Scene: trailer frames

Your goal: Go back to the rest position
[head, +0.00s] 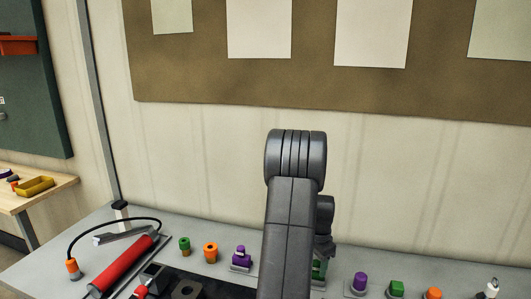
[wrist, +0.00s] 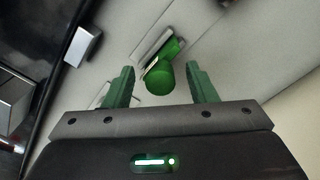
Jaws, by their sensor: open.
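My gripper (wrist: 160,85) shows in the wrist view with its two green fingers apart. A green knob-like part (wrist: 160,78) on a light base lies between the fingertips in that picture, with a gap on both sides. I cannot tell how far beyond the fingers it is. In the head view my grey arm stands in the middle and hides most of the gripper. A bit of green (head: 318,268) shows just right of the arm, low over the table.
The grey table (head: 60,260) carries a red cylinder (head: 123,267) with a black hose, and green, orange and purple parts left of my arm. Purple, green, orange and white parts stand to the right. A pinboard (head: 190,75) hangs on the wall behind. Space above the table is clear.

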